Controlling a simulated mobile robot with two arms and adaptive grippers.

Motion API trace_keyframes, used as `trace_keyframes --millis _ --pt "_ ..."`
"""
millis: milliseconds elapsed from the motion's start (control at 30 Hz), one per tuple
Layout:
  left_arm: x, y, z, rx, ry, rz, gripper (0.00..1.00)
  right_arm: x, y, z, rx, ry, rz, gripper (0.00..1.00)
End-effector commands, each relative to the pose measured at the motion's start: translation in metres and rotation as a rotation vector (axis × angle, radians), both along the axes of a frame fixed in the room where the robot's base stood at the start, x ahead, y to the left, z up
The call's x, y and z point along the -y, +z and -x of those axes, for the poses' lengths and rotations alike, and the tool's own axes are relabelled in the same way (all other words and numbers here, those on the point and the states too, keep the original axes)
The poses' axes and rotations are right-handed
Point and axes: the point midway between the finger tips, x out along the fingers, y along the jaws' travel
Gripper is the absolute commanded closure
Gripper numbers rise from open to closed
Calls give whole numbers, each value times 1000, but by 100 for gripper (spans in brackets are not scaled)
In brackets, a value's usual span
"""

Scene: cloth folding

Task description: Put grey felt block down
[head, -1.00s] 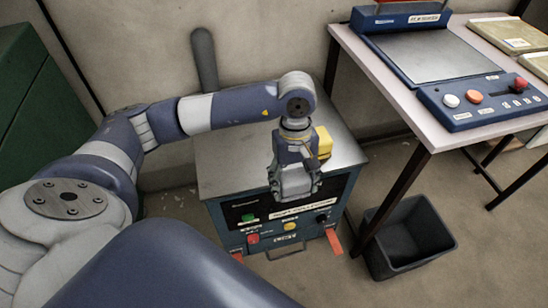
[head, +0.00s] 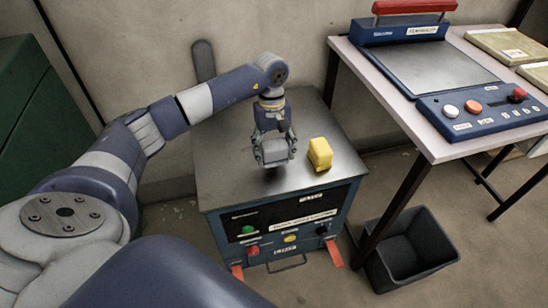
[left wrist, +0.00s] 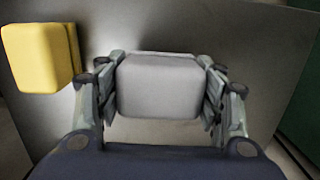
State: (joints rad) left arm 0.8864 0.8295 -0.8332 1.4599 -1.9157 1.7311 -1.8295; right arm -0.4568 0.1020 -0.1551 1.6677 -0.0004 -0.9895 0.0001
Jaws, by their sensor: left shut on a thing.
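The grey felt block (head: 274,151) is a small rounded grey box. My left gripper (head: 274,155) is shut on it, over the metal top of the blue machine (head: 225,180). A dark shadow shows just below the block in the head view; I cannot tell exactly how high it is held. In the left wrist view the block (left wrist: 160,87) sits between the two fingers of the gripper (left wrist: 162,90), with a finger against each side. My right gripper is not in view.
A yellow block (head: 320,154) stands on the machine top just right of the gripper. Bare metal lies to the left and in front. A table (head: 440,148) with a blue press (head: 440,62) stands at the right. A dark bin (head: 412,250) is on the floor.

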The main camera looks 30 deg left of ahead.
Motion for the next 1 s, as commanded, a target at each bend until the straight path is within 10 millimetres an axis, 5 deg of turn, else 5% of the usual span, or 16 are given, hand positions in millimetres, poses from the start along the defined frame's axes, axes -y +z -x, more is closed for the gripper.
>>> trace_keyframes --millis 200,667,700,767,1000 --pt "1 -29 1 -3 1 2 57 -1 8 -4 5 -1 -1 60" --pt "0 -32 1 -1 1 0 57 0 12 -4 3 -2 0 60" --pt "0 -31 1 -1 1 0 31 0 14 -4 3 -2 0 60" --pt "0 -31 1 -1 1 0 18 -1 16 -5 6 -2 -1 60" --pt "0 -31 1 -1 1 0 18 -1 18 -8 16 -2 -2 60"
